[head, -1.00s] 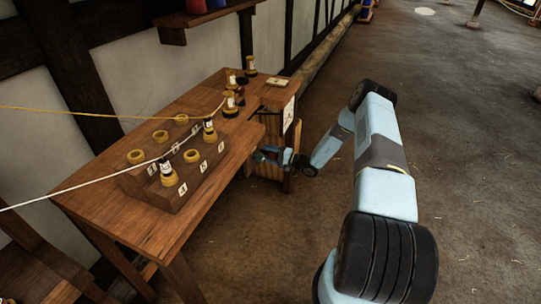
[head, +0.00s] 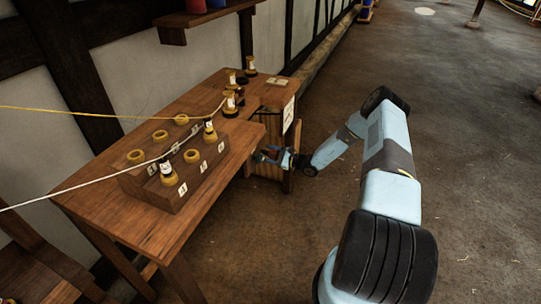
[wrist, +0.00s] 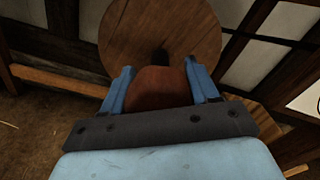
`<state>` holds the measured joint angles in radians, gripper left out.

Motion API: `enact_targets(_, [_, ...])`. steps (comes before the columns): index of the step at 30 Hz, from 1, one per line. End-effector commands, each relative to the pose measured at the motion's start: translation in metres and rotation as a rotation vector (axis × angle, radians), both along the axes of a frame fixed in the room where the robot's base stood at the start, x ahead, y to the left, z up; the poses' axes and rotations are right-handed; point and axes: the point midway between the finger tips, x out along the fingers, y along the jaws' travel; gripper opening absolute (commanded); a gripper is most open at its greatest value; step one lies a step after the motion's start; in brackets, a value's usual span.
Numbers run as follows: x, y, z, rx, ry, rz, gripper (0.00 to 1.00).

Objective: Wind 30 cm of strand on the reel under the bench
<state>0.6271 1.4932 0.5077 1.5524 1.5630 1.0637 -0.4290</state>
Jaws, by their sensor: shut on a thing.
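The reel (wrist: 135,38) shows in the wrist view as a round wooden disc with a dark spot near its middle. My gripper (wrist: 160,84) is in front of its lower part, shut on a red-brown handle (wrist: 160,88) between the two blue fingers. In the head view my gripper (head: 271,156) is low beside the right end of the bench (head: 150,222); the reel cannot be made out there. A white strand (head: 90,185) and a yellow strand (head: 60,109) cross above the bench. Whether either reaches the reel is hidden.
A wooden block (head: 185,190) with yellow rings and bobbins stands on the bench. More bobbins (head: 231,101) stand at the far end, near a white card (head: 288,114). Slatted wood (head: 266,171) is close to my gripper. Open floor (head: 470,180) lies right.

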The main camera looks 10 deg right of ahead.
Motion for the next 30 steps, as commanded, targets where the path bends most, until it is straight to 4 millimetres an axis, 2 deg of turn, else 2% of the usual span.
enact_targets(1, [-0.0037,0.0032,-0.0051,0.026,0.046,0.005,0.29])
enact_targets(30, [-0.0052,0.0051,-0.0059,0.564,0.793,0.005,0.29])
